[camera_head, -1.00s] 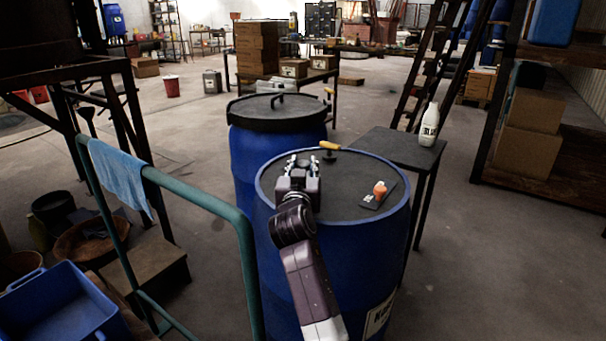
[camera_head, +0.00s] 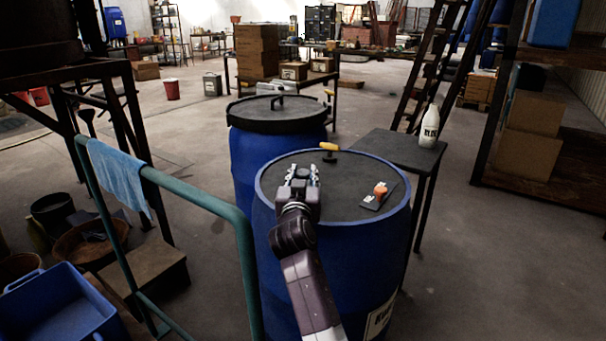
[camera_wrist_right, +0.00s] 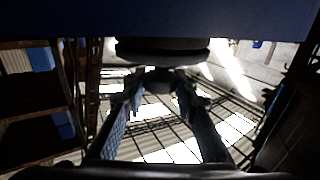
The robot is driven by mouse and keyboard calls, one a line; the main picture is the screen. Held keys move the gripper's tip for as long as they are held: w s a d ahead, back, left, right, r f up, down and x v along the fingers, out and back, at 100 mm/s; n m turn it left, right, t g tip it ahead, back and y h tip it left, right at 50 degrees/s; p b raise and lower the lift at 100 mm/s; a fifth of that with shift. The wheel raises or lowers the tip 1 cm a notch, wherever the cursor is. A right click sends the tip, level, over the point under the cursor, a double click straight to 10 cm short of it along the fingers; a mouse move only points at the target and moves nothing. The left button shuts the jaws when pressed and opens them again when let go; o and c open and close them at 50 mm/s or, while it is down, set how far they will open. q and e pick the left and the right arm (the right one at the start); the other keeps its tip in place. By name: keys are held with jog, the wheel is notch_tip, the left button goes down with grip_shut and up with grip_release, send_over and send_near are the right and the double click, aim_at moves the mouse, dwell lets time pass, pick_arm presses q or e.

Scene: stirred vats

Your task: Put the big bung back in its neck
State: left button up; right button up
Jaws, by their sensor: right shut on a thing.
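My right gripper (camera_head: 304,172) is over the left part of the dark top (camera_head: 335,205) of the near blue vat (camera_head: 335,265). In the right wrist view its two fingers (camera_wrist_right: 158,92) are shut on a dark round piece with a wide disc, which looks like the big bung (camera_wrist_right: 160,55). In the head view the gripper hides that piece. A dark blue surface lies along the upper edge of the wrist view, close to the disc. The neck cannot be made out. My left gripper is not in view.
A yellow T-shaped handle (camera_head: 329,147) stands at the vat's back rim. A table (camera_head: 390,146) with a white bottle (camera_head: 430,127) and a green rail (camera_head: 205,207) flank the vat.

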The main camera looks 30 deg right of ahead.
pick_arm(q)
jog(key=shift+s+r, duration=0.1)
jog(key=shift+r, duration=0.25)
pick_arm(e)
jog(key=shift+f, duration=0.15)
jog(key=o, duration=1.2)
jog(key=shift+c, duration=0.2)
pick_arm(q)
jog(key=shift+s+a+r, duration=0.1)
pick_arm(e)
jog(key=shift+r, duration=0.2)
